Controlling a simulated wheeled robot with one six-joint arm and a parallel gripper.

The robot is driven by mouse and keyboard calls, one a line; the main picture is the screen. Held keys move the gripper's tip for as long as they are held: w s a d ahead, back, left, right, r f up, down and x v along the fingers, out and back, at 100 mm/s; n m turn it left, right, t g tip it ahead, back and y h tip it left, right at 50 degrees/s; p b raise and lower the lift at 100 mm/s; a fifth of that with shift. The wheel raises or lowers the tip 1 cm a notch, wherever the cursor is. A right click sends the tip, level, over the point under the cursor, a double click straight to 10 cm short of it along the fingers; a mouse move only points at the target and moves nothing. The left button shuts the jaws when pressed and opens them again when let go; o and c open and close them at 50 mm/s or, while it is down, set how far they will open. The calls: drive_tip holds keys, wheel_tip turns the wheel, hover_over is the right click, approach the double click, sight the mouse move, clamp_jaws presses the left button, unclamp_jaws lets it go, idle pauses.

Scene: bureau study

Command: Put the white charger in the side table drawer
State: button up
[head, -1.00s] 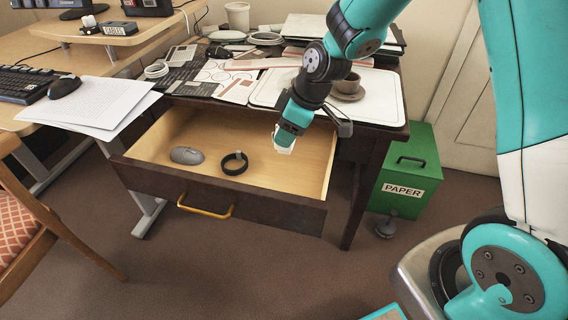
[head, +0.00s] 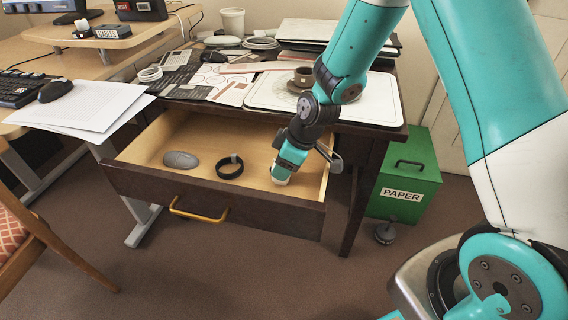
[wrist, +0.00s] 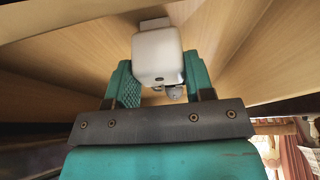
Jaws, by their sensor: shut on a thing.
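The white charger (wrist: 158,55) is held between my gripper's two teal fingers in the wrist view. In the head view, the charger (head: 280,178) shows as a small white shape below my gripper (head: 284,168). My gripper is shut on it and points down inside the open side table drawer (head: 222,197), at its right part. The drawer's pale wooden floor lies close below the charger; whether they touch is unclear. The side table (head: 362,190) is dark wood.
A white tray (head: 270,92) with a brown cup (head: 304,76) is on the tabletop. A green paper box (head: 408,175) stands right of the table.

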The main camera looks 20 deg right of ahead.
drive_tip(key=o, duration=0.9)
drive_tip(key=shift+o, duration=0.2)
drive_tip(key=p+v, duration=0.3)
drive_tip(key=v, duration=0.9)
drive_tip(key=s+a+r+m+g, duration=0.1)
drive_tip(key=s+a+r+m, duration=0.1)
drive_tip(key=s+a+r, duration=0.2)
drive_tip(key=s+a+r+m+g, duration=0.1)
drive_tip(key=s+a+r, duration=0.3)
drive_tip(key=s+r, duration=0.6)
drive_tip(key=s, duration=0.7)
drive_tip(key=shift+s+m+g+y, duration=0.3)
drive_tip(key=shift+m, duration=0.1)
drive_tip(key=shift+a, duration=0.15)
